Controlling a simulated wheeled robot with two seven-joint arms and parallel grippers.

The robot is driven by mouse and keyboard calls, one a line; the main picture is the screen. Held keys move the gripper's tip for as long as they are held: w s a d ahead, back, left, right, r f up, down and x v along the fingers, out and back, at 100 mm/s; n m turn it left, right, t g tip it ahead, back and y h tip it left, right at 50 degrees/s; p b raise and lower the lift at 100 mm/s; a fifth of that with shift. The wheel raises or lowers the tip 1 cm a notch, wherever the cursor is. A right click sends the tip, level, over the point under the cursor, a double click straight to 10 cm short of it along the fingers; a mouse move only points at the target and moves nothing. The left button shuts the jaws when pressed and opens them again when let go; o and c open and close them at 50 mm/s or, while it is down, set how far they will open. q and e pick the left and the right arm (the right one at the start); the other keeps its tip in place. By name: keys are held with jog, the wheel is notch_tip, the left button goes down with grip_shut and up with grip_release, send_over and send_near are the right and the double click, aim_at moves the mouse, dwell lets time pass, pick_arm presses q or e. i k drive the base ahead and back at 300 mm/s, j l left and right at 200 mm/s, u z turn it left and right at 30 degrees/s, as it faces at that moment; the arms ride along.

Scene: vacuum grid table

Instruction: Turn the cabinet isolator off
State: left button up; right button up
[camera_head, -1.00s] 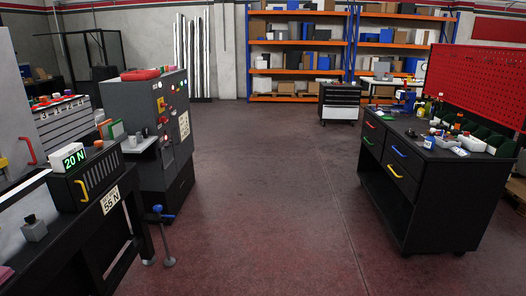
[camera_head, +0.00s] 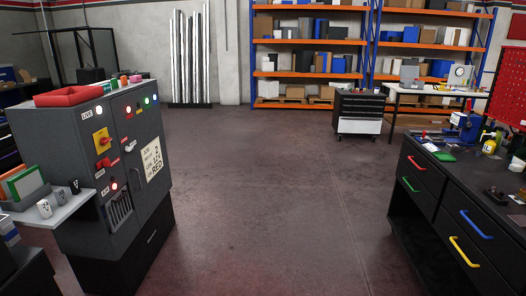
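The grey control cabinet (camera_head: 75,150) stands at the left with its front facing right. On its front, a red rotary handle on a yellow plate (camera_head: 101,141) sits below a lit white lamp (camera_head: 99,111); this looks like the isolator. Below it are a smaller red handle (camera_head: 104,163) and a lit red lamp (camera_head: 114,186). A cream sign (camera_head: 153,160) with handwriting is on the right door. The handle's exact position is too small to tell. Neither of my grippers is in view.
A side shelf (camera_head: 60,208) with cups juts from the cabinet's near side. A dark workbench (camera_head: 440,215) with coloured drawer handles stands at the right. A drawer trolley (camera_head: 359,113) and orange shelving (camera_head: 310,75) are farther back. The floor (camera_head: 270,200) between is clear.

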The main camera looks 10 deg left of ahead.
aim_at(104, 140)
jog(key=i+l+u, duration=0.1)
jog(key=i+u, duration=0.3)
jog(key=i, duration=0.2)
jog(key=i+l+u, duration=0.4)
jog(key=i, duration=0.15)
jog(key=i+l+u, duration=0.4)
jog(key=i, duration=0.15)
jog(key=i+l+u, duration=0.35)
jog(key=l, duration=0.25)
jog(key=i+j+u, duration=0.3)
jog(key=u, duration=0.15)
jog(key=i+j+u, duration=0.25)
jog(key=u, duration=0.2)
jog(key=i+u, duration=0.45)
jog(key=k+j, duration=0.05)
